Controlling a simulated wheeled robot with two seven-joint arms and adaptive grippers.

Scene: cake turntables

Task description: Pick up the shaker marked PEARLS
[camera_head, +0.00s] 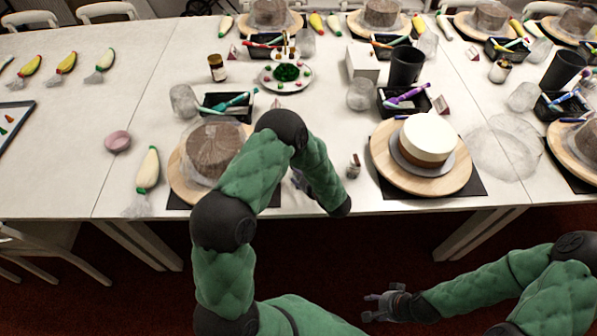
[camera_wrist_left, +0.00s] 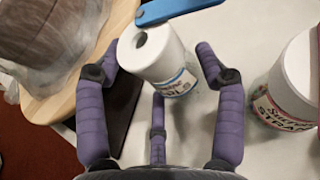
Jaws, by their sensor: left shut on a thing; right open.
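In the left wrist view a white shaker (camera_wrist_left: 158,52) with a hole in its top stands between the fingers of my left gripper (camera_wrist_left: 158,72), which is shut on it. Its label is partly hidden; the letters that show end in "LS", which fits PEARLS. A second white shaker (camera_wrist_left: 290,85) with a red-brown label stands to the right, outside the fingers. In the head view my left gripper (camera_head: 302,182) is mostly hidden behind my green forearm, as is the held shaker. My right gripper (camera_head: 382,305) is open and empty, low in front of the table.
A small shaker (camera_head: 354,166) stands right of my left arm. A wrapped cake on a wooden turntable (camera_head: 180,185) is at left, a cream-and-brown cake (camera_head: 427,138) at right. In the left wrist view a blue strip (camera_wrist_left: 175,10) lies behind the held shaker.

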